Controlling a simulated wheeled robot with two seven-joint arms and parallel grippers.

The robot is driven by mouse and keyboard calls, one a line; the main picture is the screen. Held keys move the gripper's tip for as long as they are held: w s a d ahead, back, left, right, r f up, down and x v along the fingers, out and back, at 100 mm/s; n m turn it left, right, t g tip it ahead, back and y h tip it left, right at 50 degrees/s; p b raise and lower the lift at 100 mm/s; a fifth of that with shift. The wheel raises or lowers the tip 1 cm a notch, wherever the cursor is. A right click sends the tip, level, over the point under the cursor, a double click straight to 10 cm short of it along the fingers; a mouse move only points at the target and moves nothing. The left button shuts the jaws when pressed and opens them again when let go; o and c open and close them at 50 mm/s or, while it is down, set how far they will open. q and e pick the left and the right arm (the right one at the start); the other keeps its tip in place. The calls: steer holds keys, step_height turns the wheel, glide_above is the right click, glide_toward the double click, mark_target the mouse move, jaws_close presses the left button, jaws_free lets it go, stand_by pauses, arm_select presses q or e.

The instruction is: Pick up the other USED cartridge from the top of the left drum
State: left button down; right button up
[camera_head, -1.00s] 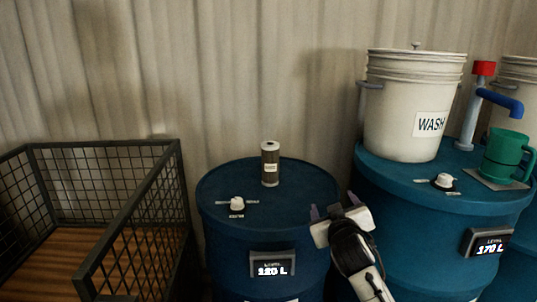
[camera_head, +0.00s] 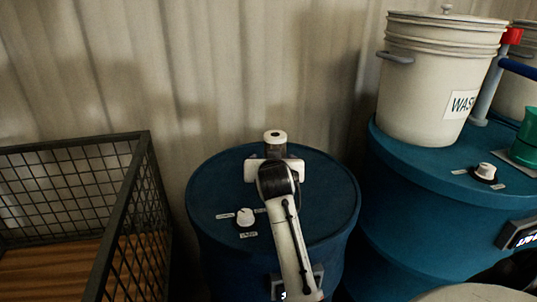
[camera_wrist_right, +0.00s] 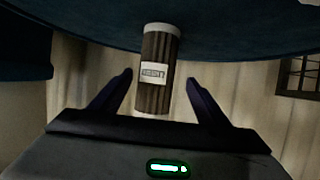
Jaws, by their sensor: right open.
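The left drum (camera_head: 325,200) is blue with a round flat top. One cartridge (camera_head: 275,137), a dark pleated cylinder with pale end caps, stands upright toward the back of that top. My right gripper (camera_head: 275,158) is over the drum, in front of the cartridge, and hides its lower part in the head view. In the right wrist view the cartridge (camera_wrist_right: 155,88) stands between the two open dark fingers of the gripper (camera_wrist_right: 158,80), with a gap on each side. Its small pale label is too blurred to read for certain. My left gripper is not in view.
A white knob (camera_head: 245,217) sits on the drum top left of my arm. A dark mesh crate (camera_head: 125,215) with a wooden floor stands at the left. At the right, another blue drum (camera_head: 400,165) carries a white WASH bucket (camera_head: 430,85).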

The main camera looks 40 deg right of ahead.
steer(key=x, duration=0.7)
steer(key=shift+w+d, duration=0.1)
steer(key=shift+d, duration=0.35)
steer(key=c, duration=1.4)
